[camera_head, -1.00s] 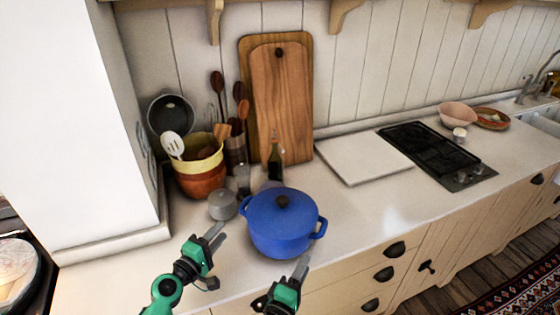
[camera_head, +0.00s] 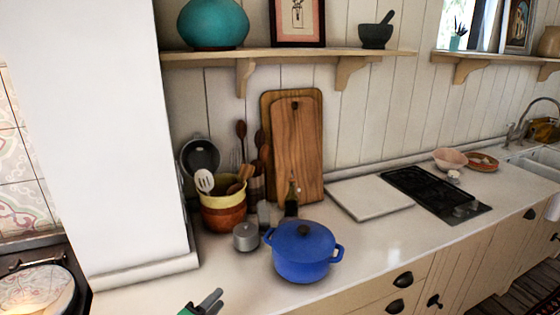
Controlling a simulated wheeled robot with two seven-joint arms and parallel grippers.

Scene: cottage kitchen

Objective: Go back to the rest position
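My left gripper (camera_head: 211,301) shows at the bottom edge of the head view, left of centre, with only its fingertips and a bit of green in the picture. Its fingers look close together, but whether they are shut is unclear. It is in front of and left of the blue lidded pot (camera_head: 302,255), apart from it. Nothing shows in its fingers. My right gripper is out of the picture.
The counter (camera_head: 372,241) holds a grey canister (camera_head: 246,237), a yellow-and-brown utensil pot (camera_head: 223,206), a dark bottle (camera_head: 291,198), leaning cutting boards (camera_head: 297,150), a white slab (camera_head: 368,197) and a black hob (camera_head: 432,190). A white wall column (camera_head: 120,150) rises at left.

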